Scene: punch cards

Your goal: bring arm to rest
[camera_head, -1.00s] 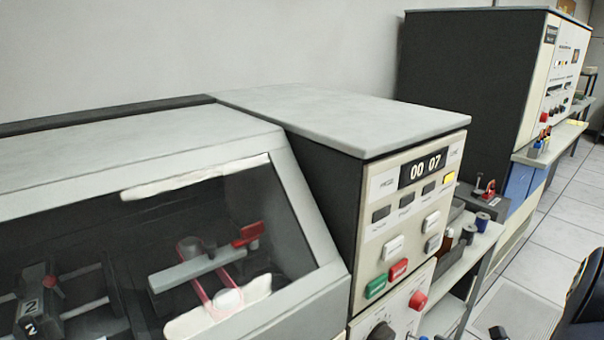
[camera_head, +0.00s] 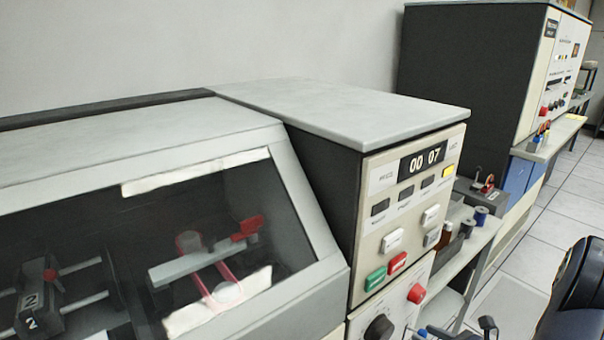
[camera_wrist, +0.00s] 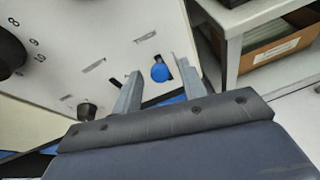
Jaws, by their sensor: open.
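My gripper (camera_wrist: 157,68) is open in the wrist view, with its two grey fingers apart. A blue knob (camera_wrist: 160,72) on a light panel shows between the fingertips in that view. I cannot tell whether the fingers touch it, but they are not closed on it. In the head view, a dark blue part of my arm (camera_head: 572,295) shows at the lower right edge, beside the machine with the 00 07 counter (camera_head: 423,158).
The counter machine's front carries a green button (camera_head: 375,279), red buttons and a black dial (camera_head: 379,328). A side shelf (camera_head: 480,238) holds several spools. A grey shelf unit (camera_wrist: 235,50) stands at the wrist view's upper right. Tiled floor (camera_head: 540,240) is open at the right.

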